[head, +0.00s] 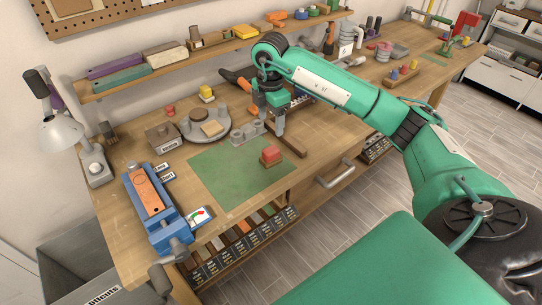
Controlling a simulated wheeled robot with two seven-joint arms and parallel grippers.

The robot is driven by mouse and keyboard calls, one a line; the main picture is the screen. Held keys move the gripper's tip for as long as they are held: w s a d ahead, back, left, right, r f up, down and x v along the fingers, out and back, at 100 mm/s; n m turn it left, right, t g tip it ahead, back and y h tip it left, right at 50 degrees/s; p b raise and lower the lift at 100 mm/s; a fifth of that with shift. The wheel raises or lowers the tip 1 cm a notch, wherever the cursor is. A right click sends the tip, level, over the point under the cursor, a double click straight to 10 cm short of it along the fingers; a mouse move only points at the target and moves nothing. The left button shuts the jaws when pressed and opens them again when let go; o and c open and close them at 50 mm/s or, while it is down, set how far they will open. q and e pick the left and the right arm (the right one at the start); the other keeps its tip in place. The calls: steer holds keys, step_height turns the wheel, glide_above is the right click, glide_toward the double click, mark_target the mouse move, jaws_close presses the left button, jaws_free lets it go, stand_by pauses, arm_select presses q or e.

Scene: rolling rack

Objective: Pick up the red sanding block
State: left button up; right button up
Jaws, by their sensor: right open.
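The red sanding block (270,153) lies on the right part of a green mat (225,178) on the wooden workbench. My right arm reaches in from the right side of the head view. Its gripper (279,130) points down, above and slightly behind the block, open and apart from it. The space between its fingers is hard to see from here. My left gripper is not in this view.
A blue vise (166,222) stands at the front left. A grey round turntable (188,129) and a grey holder (243,136) sit behind the mat. A desk lamp (62,133) is at the left. A shelf (190,54) runs along the wall. The mat's left part is clear.

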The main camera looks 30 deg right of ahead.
mark_target(271, 149)
step_height(271, 149, down, 8)
steer(key=shift+p, duration=0.9)
steer(key=shift+f+p, duration=0.4)
steer(key=shift+f, duration=0.1)
step_height(271, 149, down, 4)
steer(key=shift+d+r+p, duration=0.1)
steer(key=shift+r+p, duration=0.1)
steer(key=shift+p, duration=0.6)
steer(key=shift+f, duration=0.45)
steer(key=shift+c, duration=0.5)
steer(key=c, duration=1)
